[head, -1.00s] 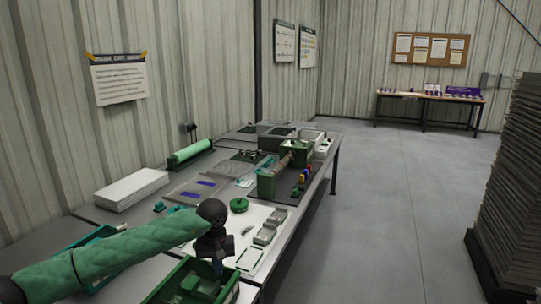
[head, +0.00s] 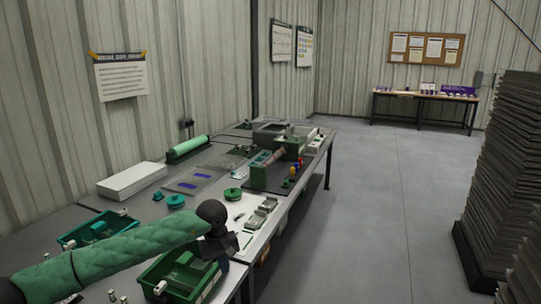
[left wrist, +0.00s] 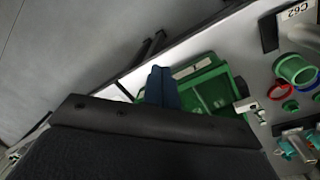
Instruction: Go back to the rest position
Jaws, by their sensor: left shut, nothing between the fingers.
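My left arm, in a green quilted sleeve, reaches in from the left in the head view. My left gripper (head: 222,265) hangs at its end, over the right edge of a green bin (head: 182,276) near the table's front edge. In the left wrist view the blue fingers of the left gripper (left wrist: 162,88) are together with nothing between them, and the green bin (left wrist: 213,82) shows just beyond them. My right gripper is in neither view.
A teal tray (head: 95,229) lies at the left of the long table. White paper stack (head: 133,180), green roll (head: 188,150) and a dark board with a green fixture (head: 268,178) stand farther back. Tall dark stacks (head: 497,170) stand at the right. The floor (head: 370,200) between is clear.

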